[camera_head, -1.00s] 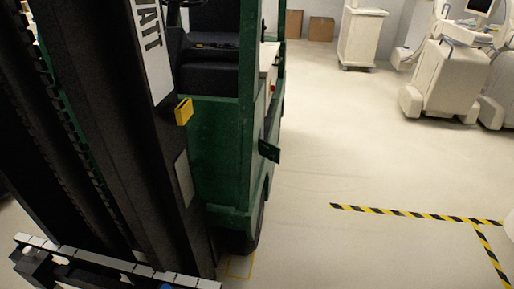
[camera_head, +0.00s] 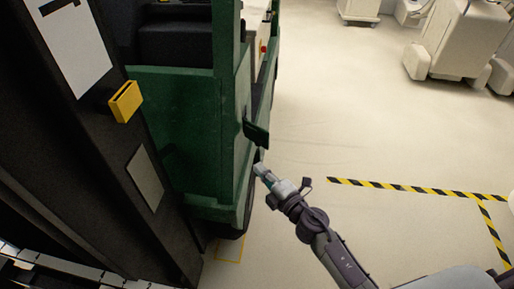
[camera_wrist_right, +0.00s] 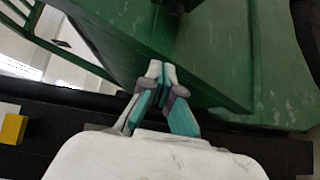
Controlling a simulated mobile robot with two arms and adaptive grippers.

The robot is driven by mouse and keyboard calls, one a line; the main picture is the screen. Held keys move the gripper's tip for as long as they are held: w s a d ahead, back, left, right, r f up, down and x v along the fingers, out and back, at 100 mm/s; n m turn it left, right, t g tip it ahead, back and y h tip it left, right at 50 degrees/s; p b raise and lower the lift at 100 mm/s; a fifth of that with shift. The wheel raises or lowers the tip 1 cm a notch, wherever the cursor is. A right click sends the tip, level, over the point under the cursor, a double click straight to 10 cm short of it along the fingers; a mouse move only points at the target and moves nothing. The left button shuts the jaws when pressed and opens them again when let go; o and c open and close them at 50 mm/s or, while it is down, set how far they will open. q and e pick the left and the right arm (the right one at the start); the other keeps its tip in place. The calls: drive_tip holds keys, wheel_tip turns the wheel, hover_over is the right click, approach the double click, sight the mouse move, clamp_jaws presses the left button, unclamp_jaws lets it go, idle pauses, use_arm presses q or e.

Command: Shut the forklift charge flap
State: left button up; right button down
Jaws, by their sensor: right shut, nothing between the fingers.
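The forklift (camera_head: 190,150) is green with a black mast and stands at the left of the head view. My right gripper (camera_head: 261,170) is just below the flap in the head view, shut and empty. In the right wrist view its closed fingertips (camera_wrist_right: 163,72) are in front of a green panel (camera_wrist_right: 205,50). I cannot tell whether they touch it, or whether that panel is the flap or the body. My left gripper is not in view.
A yellow block (camera_head: 125,101) sits on the mast. Yellow-black floor tape (camera_head: 415,188) lies to the right. Covered white carts (camera_head: 447,45) stand at the back right. The floor between the forklift and the carts is clear.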

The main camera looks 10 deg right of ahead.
drive_tip(key=w, duration=0.8)
drive_tip(key=shift+w+d+f+b, duration=0.3)
drive_tip(key=shift+d+b, duration=0.1)
drive_tip(key=shift+d, duration=0.05)
drive_tip(key=shift+d, duration=0.1)
